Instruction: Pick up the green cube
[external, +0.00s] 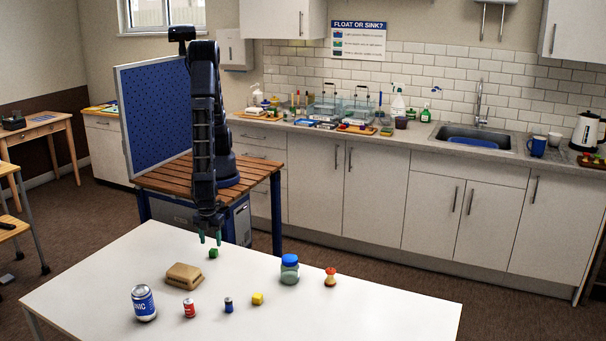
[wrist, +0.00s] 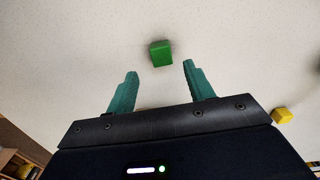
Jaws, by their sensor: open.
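The green cube (external: 213,253) sits on the white table (external: 340,308), near its back edge. In the wrist view the green cube (wrist: 160,54) lies just beyond the fingertips, roughly midway between them. My gripper (external: 210,238) points down above the table, close to the cube. In the wrist view my gripper (wrist: 159,68) has its two teal fingers spread apart with nothing between them. The fingers appear apart from the cube.
A brown block-like item (external: 184,276), a large blue can (external: 144,303), a red can (external: 189,308), a small blue cylinder (external: 228,305), a yellow cube (external: 257,298), a blue-lidded jar (external: 289,270) and a red-topped figure (external: 330,278) stand around. The table's right part is clear.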

